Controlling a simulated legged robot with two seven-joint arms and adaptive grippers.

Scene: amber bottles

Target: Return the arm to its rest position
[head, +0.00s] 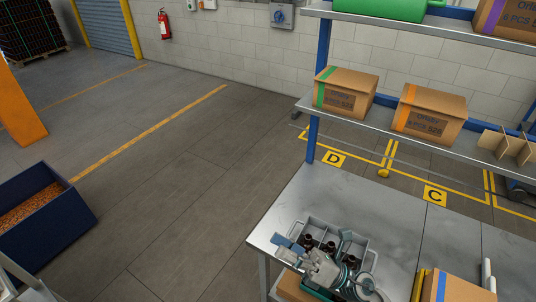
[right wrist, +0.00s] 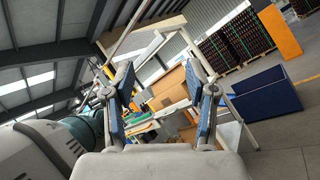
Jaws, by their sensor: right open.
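My right gripper (head: 314,243) shows at the bottom of the head view, in front of a grey divided crate (head: 372,258) on the metal table. Its blue-padded fingers are spread, and the right wrist view shows nothing between them (right wrist: 161,117). A few dark amber bottles (head: 308,239) stand upright in the crate, partly hidden by the gripper and arm. I cannot tell the gap between the gripper and the bottles. My left gripper is in neither view.
The metal table (head: 393,215) is clear behind the crate. A cardboard box (head: 455,288) lies at its front right. Boxes (head: 345,91) stand on the shelf above. A navy bin (head: 70,238) stands on the floor at left, with open floor between it and the table.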

